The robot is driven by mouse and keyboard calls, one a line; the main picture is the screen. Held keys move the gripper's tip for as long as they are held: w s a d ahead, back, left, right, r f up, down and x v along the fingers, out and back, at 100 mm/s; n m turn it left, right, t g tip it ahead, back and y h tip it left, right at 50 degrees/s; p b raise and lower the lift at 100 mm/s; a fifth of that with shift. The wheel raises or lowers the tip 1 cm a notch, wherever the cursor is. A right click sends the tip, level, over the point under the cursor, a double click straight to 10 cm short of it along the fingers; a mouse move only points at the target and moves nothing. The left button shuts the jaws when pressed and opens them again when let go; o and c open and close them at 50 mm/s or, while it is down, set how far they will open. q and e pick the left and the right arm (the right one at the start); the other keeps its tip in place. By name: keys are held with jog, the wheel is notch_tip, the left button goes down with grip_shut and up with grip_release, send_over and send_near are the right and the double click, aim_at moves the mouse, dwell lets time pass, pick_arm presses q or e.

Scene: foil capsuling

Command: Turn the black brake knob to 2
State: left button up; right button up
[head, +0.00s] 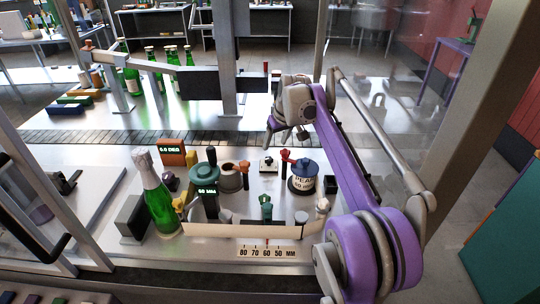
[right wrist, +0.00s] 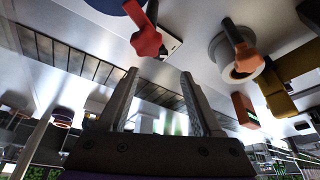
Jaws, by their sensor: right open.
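A small white plate (head: 267,167) with a dark knob-like piece on it lies on the white bench, behind the middle of the fenced station. It may be the brake knob; its markings are too small to read. Another black knob-like top (head: 211,155) stands further left. My right gripper (head: 286,134) is above and behind the plate, open and empty, apart from everything. In the right wrist view its two fingers (right wrist: 160,75) are spread with nothing between them. The white plate (right wrist: 172,45) is there partly hidden behind a red star knob (right wrist: 146,42). My left gripper is out of view.
A dark slatted conveyor (head: 90,136) runs behind. A low pale rail (head: 240,231) edges the front.

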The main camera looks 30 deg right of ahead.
aim_at(269, 159)
jog(key=x, duration=0.9)
jog(key=shift+f, duration=0.2)
jog(key=shift+c, duration=0.2)
grip_shut()
